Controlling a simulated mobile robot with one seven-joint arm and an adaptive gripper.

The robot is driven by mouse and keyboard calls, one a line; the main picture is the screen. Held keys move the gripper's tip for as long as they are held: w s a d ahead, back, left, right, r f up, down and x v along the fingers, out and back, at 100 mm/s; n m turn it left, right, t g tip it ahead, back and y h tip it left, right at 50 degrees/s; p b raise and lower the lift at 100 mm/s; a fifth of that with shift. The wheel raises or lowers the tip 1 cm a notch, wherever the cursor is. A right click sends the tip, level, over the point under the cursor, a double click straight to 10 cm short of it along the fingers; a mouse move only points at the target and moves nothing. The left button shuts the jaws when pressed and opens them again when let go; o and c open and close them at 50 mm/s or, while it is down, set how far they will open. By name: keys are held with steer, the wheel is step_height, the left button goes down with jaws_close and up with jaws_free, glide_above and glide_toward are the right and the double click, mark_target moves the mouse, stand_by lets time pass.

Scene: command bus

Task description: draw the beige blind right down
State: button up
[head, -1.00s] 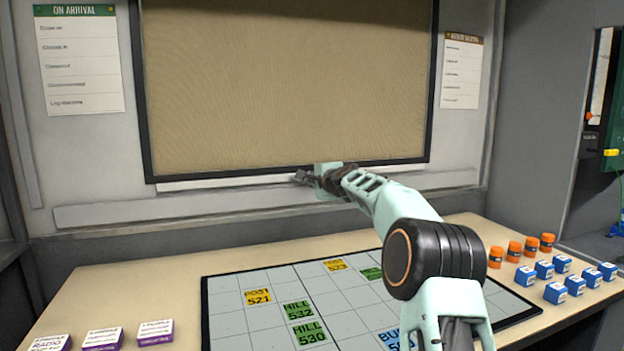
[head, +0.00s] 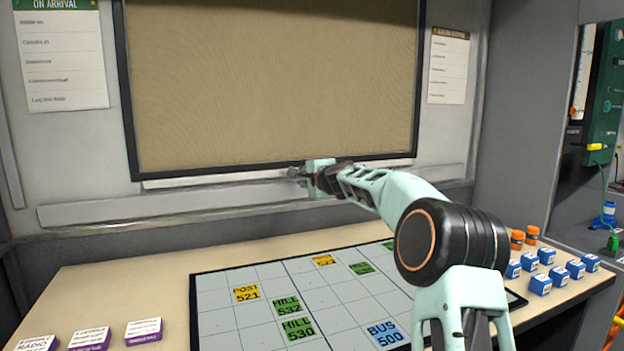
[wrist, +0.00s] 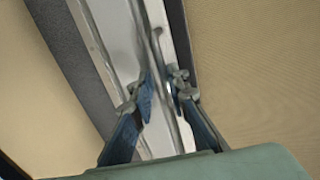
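The beige blind (head: 270,80) fills the dark-framed window on the back wall, reaching the frame's bottom edge; its top is out of view. It also shows at the right of the wrist view (wrist: 255,60). My gripper (head: 292,172) is at the bottom of the frame, by the pale sill. In the wrist view, my gripper (wrist: 160,88) has its two fingers apart with a narrow gap, pointing at the pale strip between blind and desk. I see nothing held between them. The blind's lower edge and any handle cannot be made out.
A desk with a gridded board (head: 270,310) of coloured tags lies below. Purple-white boxes (head: 90,340) stand front left. Blue boxes (head: 540,285) and orange-capped pots (head: 517,238) stand at the right. A wall ledge (head: 170,205) runs under the window.

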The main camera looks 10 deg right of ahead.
steer(key=v, duration=0.9)
stand_by(0.4)
